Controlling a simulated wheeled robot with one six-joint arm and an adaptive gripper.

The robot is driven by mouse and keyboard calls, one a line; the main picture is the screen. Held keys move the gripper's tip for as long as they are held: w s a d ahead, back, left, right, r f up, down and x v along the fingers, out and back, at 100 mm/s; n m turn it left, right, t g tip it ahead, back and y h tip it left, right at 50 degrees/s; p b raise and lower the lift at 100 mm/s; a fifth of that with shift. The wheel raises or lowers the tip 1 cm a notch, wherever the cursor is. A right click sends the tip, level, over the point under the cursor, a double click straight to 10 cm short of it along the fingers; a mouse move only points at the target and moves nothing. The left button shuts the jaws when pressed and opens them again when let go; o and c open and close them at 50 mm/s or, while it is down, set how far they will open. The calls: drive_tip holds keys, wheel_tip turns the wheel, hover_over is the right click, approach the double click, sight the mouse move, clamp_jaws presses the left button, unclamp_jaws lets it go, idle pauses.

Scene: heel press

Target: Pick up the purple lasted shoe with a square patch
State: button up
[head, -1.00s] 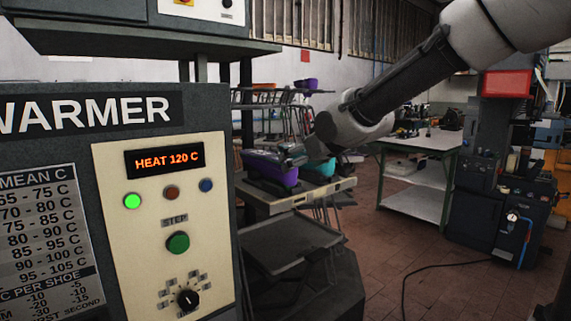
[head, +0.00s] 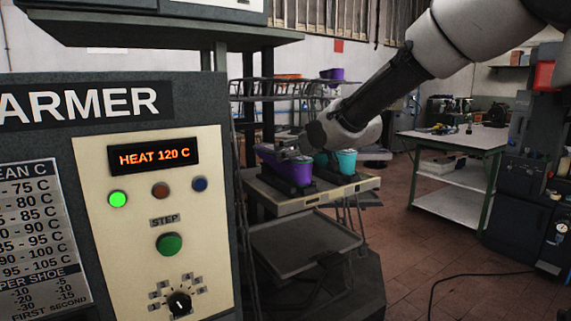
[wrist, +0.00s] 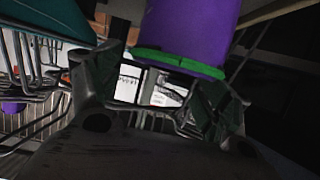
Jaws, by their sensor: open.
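A purple lasted shoe (head: 297,174) sits on the shelf of the stand beside the warmer, in the head view. My gripper (head: 291,147) is at the top of this shoe, at the end of my arm. In the wrist view my gripper (wrist: 163,72) is open, with a finger to either side. The purple shoe (wrist: 190,30) shows there just beyond the fingertips, with a bright green band at its near edge. I cannot tell whether the fingers touch it. No square patch is visible on it.
Teal shoes (head: 347,161) stand to the right on the same shelf (head: 320,197). The warmer cabinet (head: 150,220) blocks the left. A wire rack (head: 290,88) with another purple item (head: 333,74) is behind.

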drive_tip(key=x, duration=0.3)
drive_tip(key=shift+w+a+f, duration=0.1)
drive_tip(key=shift+w+a, duration=0.1)
drive_tip(key=shift+a, duration=0.05)
drive_tip(key=shift+c, duration=0.2)
drive_tip(key=c, duration=1.3)
drive_tip(key=shift+c, duration=1.2)
